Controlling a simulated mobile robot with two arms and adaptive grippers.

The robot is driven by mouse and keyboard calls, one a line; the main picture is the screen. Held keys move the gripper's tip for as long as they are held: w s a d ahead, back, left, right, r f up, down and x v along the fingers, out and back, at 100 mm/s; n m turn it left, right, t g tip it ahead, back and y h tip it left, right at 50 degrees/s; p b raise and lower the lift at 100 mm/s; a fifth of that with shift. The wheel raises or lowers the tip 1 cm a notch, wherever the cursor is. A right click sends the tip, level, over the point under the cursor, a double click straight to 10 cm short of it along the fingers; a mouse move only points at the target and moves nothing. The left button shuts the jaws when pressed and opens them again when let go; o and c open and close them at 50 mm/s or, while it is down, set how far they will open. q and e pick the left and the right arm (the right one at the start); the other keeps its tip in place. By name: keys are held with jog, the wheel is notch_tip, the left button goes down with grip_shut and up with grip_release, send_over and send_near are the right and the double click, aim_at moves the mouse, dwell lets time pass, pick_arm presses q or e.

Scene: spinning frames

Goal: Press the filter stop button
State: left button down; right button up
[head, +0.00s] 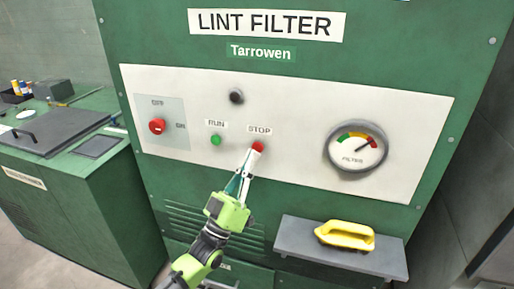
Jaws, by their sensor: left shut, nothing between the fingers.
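The red stop button (258,146) sits under a STOP label on the white panel (300,105) of the green lint filter cabinet (130,45). My left gripper (253,154) is shut and empty, its tips pointing up at the lower edge of the button. I cannot tell whether the tips touch it. My right gripper is not in view.
A green run button (215,140) is left of the stop button, and a red rotary switch (157,126) is further left. A round gauge (357,147) is at right. A yellow object (345,235) lies on a grey shelf (292,250) below. A green bench (75,205) stands left.

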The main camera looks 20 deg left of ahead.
pick_arm(q)
jog(key=s+p, duration=0.2)
jog(key=s, duration=0.2)
jog(key=shift+s+a, duration=0.1)
jog(key=shift+s, duration=0.2)
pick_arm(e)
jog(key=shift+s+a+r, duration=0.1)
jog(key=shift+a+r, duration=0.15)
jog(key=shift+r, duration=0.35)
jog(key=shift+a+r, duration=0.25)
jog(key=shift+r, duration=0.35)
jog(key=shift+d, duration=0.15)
